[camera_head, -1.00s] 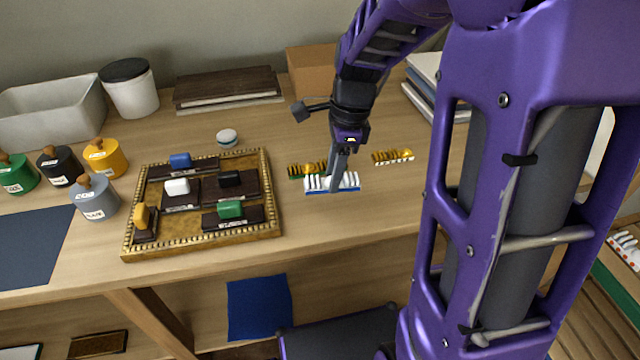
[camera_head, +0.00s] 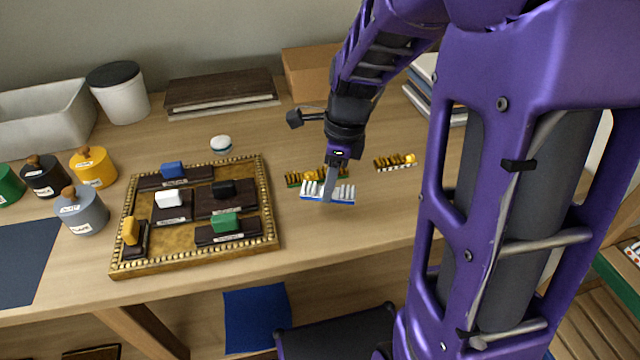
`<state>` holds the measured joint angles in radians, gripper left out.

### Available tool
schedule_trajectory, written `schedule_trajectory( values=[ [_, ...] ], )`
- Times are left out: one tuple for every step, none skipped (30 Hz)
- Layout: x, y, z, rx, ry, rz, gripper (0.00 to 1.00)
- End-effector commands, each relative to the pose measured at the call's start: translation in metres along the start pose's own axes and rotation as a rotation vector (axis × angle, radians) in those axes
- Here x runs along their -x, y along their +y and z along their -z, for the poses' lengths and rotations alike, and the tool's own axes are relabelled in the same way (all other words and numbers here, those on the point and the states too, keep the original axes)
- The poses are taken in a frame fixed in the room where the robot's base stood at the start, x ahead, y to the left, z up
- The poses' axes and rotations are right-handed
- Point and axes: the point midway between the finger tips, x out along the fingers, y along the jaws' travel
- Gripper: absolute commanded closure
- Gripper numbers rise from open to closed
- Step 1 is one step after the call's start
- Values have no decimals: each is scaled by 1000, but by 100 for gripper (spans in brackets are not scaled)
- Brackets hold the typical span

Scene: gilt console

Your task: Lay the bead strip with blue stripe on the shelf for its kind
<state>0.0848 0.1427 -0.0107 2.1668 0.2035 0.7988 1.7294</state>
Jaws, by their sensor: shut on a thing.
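The bead strip with blue stripe (camera_head: 342,193), white beads over a blue edge, is at the middle of the tabletop. My gripper (camera_head: 329,193) points down with its fingers at this strip and is shut on it. I cannot tell whether the strip is clear of the table. A gold bead strip with a green edge (camera_head: 296,179) lies right behind it, partly hidden by the gripper. Another gold bead strip with a white edge (camera_head: 394,162) lies to the right. At the far right edge, a strip with white beads (camera_head: 634,252) shows on a green-edged shelf (camera_head: 618,283).
A gilt-framed tray (camera_head: 262,215) with dark plates and coloured blocks stands left of the gripper. Several labelled knobbed jars, a white tub (camera_head: 121,93) and a small round white item (camera_head: 221,144) stand further left and back. My purple column blocks much of the right.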

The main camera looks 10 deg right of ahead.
Motion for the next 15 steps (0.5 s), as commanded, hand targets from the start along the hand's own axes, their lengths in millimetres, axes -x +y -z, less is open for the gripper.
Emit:
schedule_trajectory(
  values=[
    [-5, 0, 1, 0, 0, -1, 100],
    [-8, 0, 1, 0, 0, -1, 100],
    [-12, 0, 2, 0, 0, -1, 100],
    [-17, 0, 3, 0, 1, -2, 100],
    [-22, 0, 4, 0, 1, -3, 100],
    [-29, 0, 5, 0, 1, -2, 100],
    [-34, 1, 6, -1, 2, -3, 100],
    [-37, 1, 6, -1, 2, -4, 100],
    [-41, 0, 7, -1, 2, -3, 100],
    [-45, 0, 8, -1, 1, -3, 100],
    [-48, 0, 8, -1, 1, -2, 100],
    [-50, 0, 8, 0, 1, -1, 100],
    [-51, 0, 8, 0, 1, -1, 100],
    [-51, 0, 8, 0, 0, 0, 100],
    [-51, 0, 8, 0, 0, 1, 100]
  ],
)
